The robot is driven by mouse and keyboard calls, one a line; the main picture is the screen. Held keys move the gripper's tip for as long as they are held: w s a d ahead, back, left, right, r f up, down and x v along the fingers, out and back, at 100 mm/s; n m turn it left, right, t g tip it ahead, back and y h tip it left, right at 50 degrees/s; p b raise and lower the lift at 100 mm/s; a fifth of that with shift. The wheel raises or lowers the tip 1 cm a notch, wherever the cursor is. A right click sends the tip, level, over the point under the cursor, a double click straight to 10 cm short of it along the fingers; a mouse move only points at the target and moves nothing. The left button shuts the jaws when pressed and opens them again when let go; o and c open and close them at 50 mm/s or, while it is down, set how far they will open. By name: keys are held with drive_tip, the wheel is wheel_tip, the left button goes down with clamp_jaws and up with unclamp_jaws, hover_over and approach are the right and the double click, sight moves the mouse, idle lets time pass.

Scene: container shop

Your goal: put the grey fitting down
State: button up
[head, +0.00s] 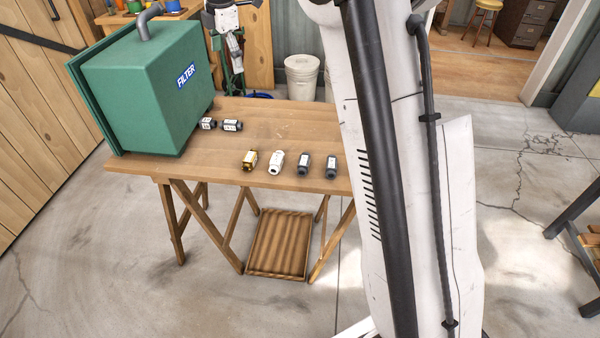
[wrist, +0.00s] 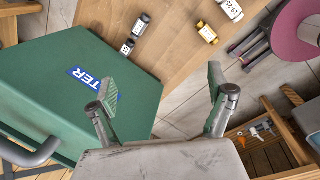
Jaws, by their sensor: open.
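My gripper (wrist: 163,88) is open in the wrist view, with its two green-padded fingers wide apart and nothing between them. Several dark grey fittings with white labels lie on the wooden table (head: 262,110). Two of them, one fitting (head: 207,123) and another fitting (head: 231,126), lie beside the green filter box. They also show in the wrist view, a near one (wrist: 127,47) and a far one (wrist: 142,22), beyond my fingers. Two more, a third (head: 303,164) and a fourth (head: 332,166), are in the front row. I cannot tell which one the task means.
The green filter box (head: 140,90) fills the table's left end and lies close to my fingers in the wrist view. A yellow fitting (head: 249,160) and a white fitting (head: 276,163) are in the front row. A wooden tray (head: 279,272) is below the table. The table's middle is clear.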

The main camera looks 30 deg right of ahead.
drive_tip(key=s+r+m+t, duration=0.15)
drive_tip(key=s+m, duration=0.35)
drive_tip(key=s, duration=0.7)
drive_tip(key=s+r+m+t, duration=0.1)
drive_tip(key=s+r+m, duration=0.35)
drive_tip(key=s, duration=0.75)
drive_tip(key=s+f+m+t, duration=0.1)
drive_tip(key=s+f+m, duration=0.4)
drive_tip(key=s, duration=0.5)
drive_tip(key=s+f+m+t, duration=0.1)
drive_tip(key=s+f+m, duration=0.4)
drive_tip(key=s, duration=0.5)
drive_tip(key=shift+f+m, duration=0.35)
drive_tip(key=shift+f, duration=0.6)
